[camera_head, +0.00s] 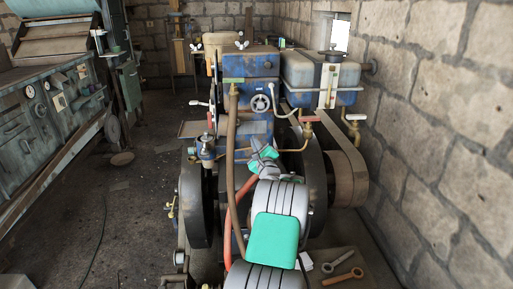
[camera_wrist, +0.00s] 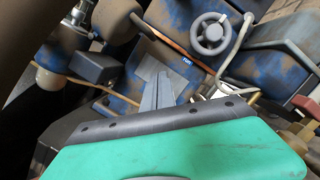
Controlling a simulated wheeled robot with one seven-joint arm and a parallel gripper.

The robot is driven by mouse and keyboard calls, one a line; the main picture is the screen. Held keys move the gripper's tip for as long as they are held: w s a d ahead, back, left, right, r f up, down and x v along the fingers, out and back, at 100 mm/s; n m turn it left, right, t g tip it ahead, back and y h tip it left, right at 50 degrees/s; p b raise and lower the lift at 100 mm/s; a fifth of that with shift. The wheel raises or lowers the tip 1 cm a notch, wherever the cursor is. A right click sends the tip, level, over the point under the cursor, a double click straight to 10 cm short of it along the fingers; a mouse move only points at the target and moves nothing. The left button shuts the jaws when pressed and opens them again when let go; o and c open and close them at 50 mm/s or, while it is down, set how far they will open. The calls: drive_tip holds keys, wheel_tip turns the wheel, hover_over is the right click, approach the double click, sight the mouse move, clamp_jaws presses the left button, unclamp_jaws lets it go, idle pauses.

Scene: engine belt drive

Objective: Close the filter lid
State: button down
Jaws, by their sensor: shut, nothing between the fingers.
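I cannot single out the filter lid with certainty. A small blue and metal cup-like fitting (camera_head: 207,150) sits on the left side of the engine in the head view; a rusty blue cylinder (camera_wrist: 65,57) shows at the left of the wrist view. A grey filler neck (camera_head: 333,56) stands on the tank at the back right; whether it has a lid is unclear. My gripper (camera_head: 264,153) is in front of the blue engine block (camera_head: 247,95). Its grey fingers (camera_wrist: 158,88) are together and empty, pointing toward the block in the wrist view. Contact cannot be told.
A handwheel (camera_head: 260,103) is on the block's front. A brown hose (camera_head: 231,150) runs down left of my arm. Flywheels (camera_head: 194,205) and a belt (camera_head: 346,160) flank the engine. The floor at left is open.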

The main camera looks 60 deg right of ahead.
sight(229, 126)
drive_tip(key=w+r+p, duration=0.1)
drive_tip(key=w+r, duration=0.2)
drive_tip(key=w, duration=0.2)
drive_tip(key=shift+r, duration=0.15)
drive_tip(key=shift+r, duration=0.1)
